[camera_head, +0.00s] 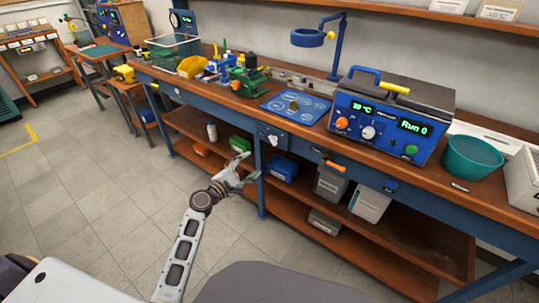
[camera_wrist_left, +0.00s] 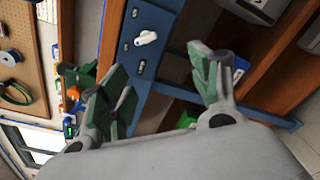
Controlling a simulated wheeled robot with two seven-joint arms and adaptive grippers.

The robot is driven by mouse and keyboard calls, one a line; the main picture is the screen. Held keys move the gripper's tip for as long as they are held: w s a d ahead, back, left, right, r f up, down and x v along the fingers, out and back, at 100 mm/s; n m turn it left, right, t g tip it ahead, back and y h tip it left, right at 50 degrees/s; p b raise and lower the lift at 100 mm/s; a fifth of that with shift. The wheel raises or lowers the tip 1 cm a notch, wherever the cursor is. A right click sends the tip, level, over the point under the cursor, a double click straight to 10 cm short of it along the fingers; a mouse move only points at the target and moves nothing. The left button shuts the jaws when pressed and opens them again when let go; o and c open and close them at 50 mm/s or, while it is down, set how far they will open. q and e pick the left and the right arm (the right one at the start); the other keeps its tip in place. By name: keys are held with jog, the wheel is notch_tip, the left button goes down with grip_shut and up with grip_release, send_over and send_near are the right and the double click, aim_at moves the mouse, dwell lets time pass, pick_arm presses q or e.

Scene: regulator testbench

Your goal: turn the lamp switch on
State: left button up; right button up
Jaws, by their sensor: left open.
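My left gripper (camera_head: 246,168) is open and empty in front of the bench, below its top. In the left wrist view its two fingers (camera_wrist_left: 163,82) are spread, with green inner pads. A blue front panel (camera_head: 263,131) on the bench apron carries a small white switch-like part (camera_head: 272,140). The white part (camera_wrist_left: 146,38) also shows in the left wrist view, beyond the gap between the fingers and apart from them. I cannot read any label on it. A blue ring lamp (camera_head: 307,38) stands on a post at the back of the bench. My right gripper is not in view.
A blue control box (camera_head: 384,139) with lit displays and a teal bowl (camera_head: 471,158) stand on the bench. Several bins, including a blue one (camera_head: 283,168), sit on the lower shelf. The floor in front is clear.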

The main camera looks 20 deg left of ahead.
pick_arm(q)
jog(key=shift+s+r+t, duration=0.15)
jog(key=shift+s+r, duration=0.05)
jog(key=shift+r, duration=0.4)
jog(key=shift+s+r+t, duration=0.15)
jog(key=shift+r, duration=0.4)
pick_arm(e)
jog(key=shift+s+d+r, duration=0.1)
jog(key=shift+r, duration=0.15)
pick_arm(q)
jog(key=shift+w, duration=0.1)
send_near(271, 142)
jog(key=shift+x, duration=1.95)
jog(key=shift+b+x, duration=0.5)
jog(key=shift+x, duration=1.7)
jog(key=shift+w+d, duration=0.15)
jog(key=shift+w, duration=0.05)
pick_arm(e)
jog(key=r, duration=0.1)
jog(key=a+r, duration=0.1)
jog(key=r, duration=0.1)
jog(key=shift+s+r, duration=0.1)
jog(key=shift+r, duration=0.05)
